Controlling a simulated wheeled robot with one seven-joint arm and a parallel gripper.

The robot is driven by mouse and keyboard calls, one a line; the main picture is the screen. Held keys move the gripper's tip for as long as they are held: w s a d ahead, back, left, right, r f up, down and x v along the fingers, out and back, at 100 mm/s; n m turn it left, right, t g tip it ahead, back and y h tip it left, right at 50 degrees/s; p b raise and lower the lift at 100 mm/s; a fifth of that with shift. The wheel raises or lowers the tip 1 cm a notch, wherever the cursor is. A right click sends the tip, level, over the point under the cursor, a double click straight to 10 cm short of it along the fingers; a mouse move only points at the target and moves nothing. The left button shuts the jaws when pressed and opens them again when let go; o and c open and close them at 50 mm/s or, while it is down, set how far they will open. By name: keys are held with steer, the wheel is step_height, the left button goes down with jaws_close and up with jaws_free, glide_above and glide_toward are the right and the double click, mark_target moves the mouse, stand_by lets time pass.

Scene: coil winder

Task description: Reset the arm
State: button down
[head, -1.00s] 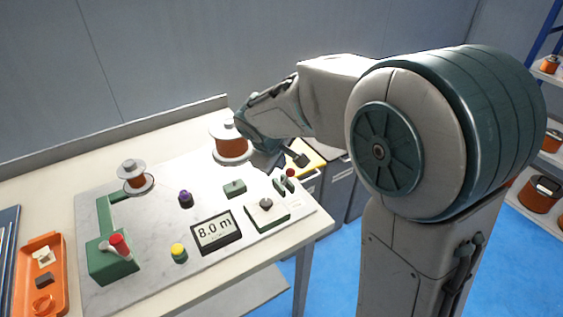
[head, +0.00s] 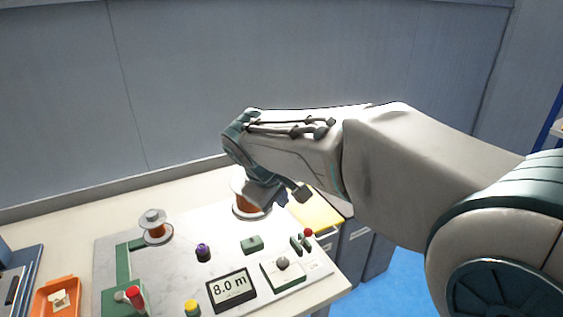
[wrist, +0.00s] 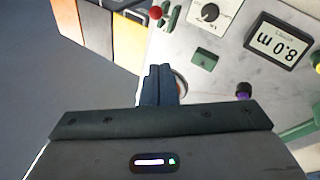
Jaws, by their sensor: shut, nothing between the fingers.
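My arm reaches in from the right in the head view, bent over the back right of the bench. My gripper (wrist: 160,82) shows in the wrist view with its two dark fingers together and nothing between them. It hangs above the winder board (head: 120,243). The display (head: 231,289) reads 8.0 m.
The board carries a small spool (head: 155,229), a purple knob (head: 203,251), a yellow button (head: 192,308), a red-handled lever (head: 135,295) and a dial (head: 283,264). A grey wall stands behind.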

steer(key=s+d+f+m+g+y+p, duration=0.2)
steer(key=s+d+m, duration=0.7)
steer(key=s+d, duration=0.5)
steer(key=s+f+p, duration=0.1)
steer(key=s+p, duration=0.1)
steer(key=s, duration=0.1)
steer(key=shift+d+f+m+y, duration=0.15)
steer(key=shift+f+m+y, duration=0.15)
steer(key=shift+m, duration=0.1)
steer(key=shift+s, duration=0.1)
